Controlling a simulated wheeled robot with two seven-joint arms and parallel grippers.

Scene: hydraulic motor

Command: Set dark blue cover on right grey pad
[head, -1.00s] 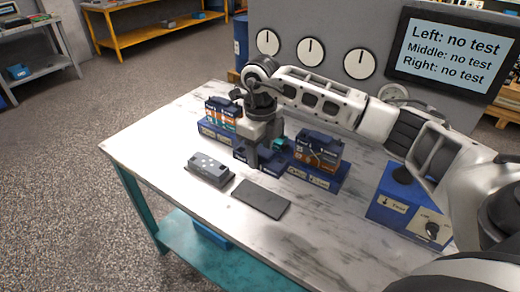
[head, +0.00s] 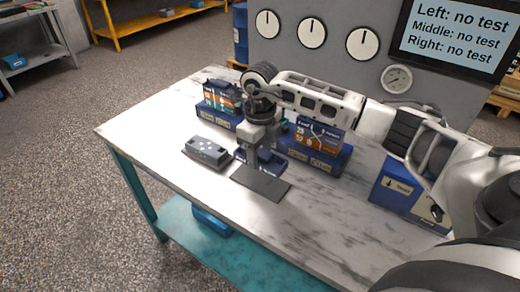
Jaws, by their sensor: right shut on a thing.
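My right gripper (head: 252,160) reaches in over the table from the right and is shut on the dark blue cover (head: 269,162). The fingers partly hide the cover. It appears just behind and over the back edge of the right grey pad (head: 262,186), a flat dark rectangle lying on the table. I cannot tell how high the cover is above the pad. My left gripper is not in view.
A grey part with light dots (head: 208,151) lies left of the right pad. Behind stand a motor unit on a blue base at left (head: 221,97) and another at right (head: 319,138). A blue tester box (head: 398,192) is at right. The table's front is clear.

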